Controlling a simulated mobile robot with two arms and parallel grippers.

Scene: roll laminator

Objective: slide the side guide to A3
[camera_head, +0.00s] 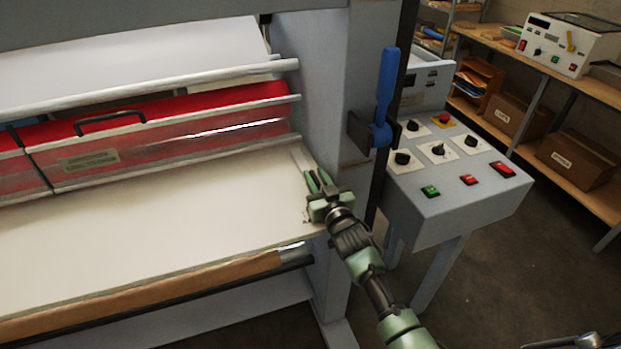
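The side guide (300,160) looks like a narrow light-grey bar at the right end of the laminator's cream feed table (150,222), close to the grey side housing. My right gripper (318,178) is at the near end of this bar, low over the table, its green fingers pointing toward the rollers. The fingers cover part of the bar's near end, and I cannot tell whether they grip it or are only beside it. A small dark mark shows on the table by the gripper. No A3 label is readable.
A red guard (190,118) with a black handle (108,120) spans the table's back. A blue lever (385,95) stands on the right housing (320,75), beside a control panel (450,165) with knobs and buttons. The table left of my gripper is clear.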

